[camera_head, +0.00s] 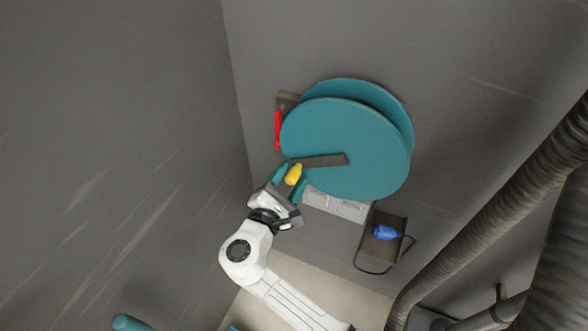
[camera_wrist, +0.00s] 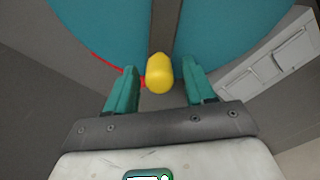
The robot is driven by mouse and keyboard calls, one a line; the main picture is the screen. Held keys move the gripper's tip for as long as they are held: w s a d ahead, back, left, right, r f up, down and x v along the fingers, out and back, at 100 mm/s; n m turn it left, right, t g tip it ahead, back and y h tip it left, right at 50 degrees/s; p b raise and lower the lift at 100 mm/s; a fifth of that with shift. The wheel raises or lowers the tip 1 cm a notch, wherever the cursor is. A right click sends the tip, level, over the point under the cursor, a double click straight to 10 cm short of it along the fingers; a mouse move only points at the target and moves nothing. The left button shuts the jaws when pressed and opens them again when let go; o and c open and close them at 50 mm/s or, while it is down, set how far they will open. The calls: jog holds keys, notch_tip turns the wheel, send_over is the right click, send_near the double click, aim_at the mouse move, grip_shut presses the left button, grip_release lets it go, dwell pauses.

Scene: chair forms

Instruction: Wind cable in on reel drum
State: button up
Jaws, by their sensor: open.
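A large teal reel drum (camera_head: 345,130) with two round flanges is mounted at the grey wall. A dark crank bar (camera_head: 322,160) runs across its front face from near the centre to the left. A yellow knob (camera_head: 293,174) sits at the bar's outer end; it also shows in the wrist view (camera_wrist: 160,74). My gripper (camera_head: 290,178) is open, with its teal fingers on either side of the knob. In the wrist view gaps show between the knob and both fingers (camera_wrist: 160,88). A red part (camera_head: 278,130) shows left of the drum; I cannot tell whether it is the cable.
A dark bracket (camera_head: 394,222) with a blue object (camera_head: 386,233) is on the wall at lower right of the drum. Light grey panels (camera_head: 336,204) sit below the drum. Thick ribbed hoses (camera_head: 500,205) cross the right side.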

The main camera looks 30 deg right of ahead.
jog(key=shift+x, duration=1.3)
jog(key=shift+c, duration=0.2)
grip_shut()
